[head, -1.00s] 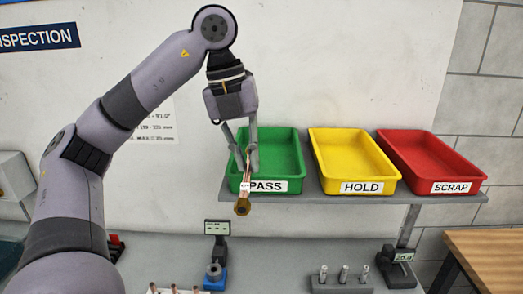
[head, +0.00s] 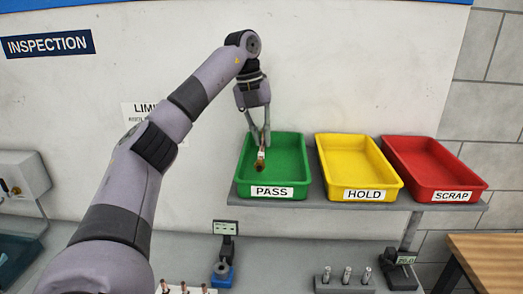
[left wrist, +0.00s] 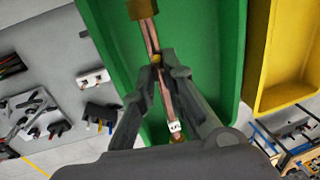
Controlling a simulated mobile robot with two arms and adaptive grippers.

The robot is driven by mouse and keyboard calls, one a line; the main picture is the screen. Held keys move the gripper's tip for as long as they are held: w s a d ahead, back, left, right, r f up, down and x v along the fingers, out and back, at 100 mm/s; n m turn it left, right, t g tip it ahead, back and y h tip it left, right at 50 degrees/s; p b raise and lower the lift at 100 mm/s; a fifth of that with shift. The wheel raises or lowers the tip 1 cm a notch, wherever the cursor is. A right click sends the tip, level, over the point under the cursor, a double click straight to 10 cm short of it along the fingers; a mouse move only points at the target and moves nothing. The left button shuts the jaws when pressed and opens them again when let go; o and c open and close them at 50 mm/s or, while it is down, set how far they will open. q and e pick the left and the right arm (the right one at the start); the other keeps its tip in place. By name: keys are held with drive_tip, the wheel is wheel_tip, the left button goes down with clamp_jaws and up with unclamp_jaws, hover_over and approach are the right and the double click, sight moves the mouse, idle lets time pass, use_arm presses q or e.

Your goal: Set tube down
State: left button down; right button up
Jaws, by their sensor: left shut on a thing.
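The copper tube (head: 261,160) has a brass fitting at its near end and a small white tag. My left gripper (head: 262,146) is shut on it and holds it at the green PASS tray (head: 287,178). In the left wrist view the copper tube (left wrist: 167,92) lies between the fingers of the left gripper (left wrist: 163,72), with the green tray (left wrist: 215,40) behind it. A brass end shows at the top of that view. I cannot tell whether the tube touches the tray floor. My right gripper is not in view.
The yellow HOLD tray (head: 358,172) and the red SCRAP tray (head: 434,170) stand to the right on the same shelf (head: 330,204). Below are a gauge with a display (head: 224,228), a rack of metal pieces (head: 345,283) and several copper tubes (head: 184,289).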

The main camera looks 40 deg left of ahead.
sight(261, 150)
use_arm(q)
drive_tip(key=shift+f, duration=0.4)
drive_tip(key=shift+a+f+p, duration=0.1)
drive_tip(key=shift+f+p, duration=0.2)
wheel_tip(261, 150, down, 3)
drive_tip(key=shift+s+r+p, duration=0.1)
drive_tip(key=shift+r+p, duration=0.05)
drive_tip(key=shift+p, duration=0.85)
drive_tip(key=shift+f, duration=0.3)
drive_tip(key=shift+w+f, duration=0.2)
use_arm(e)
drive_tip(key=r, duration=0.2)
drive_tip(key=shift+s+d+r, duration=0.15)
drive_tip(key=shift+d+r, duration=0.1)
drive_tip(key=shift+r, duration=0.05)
use_arm(q)
drive_tip(key=c, duration=1.9)
unclamp_jaws()
drive_tip(key=shift+c, duration=0.2)
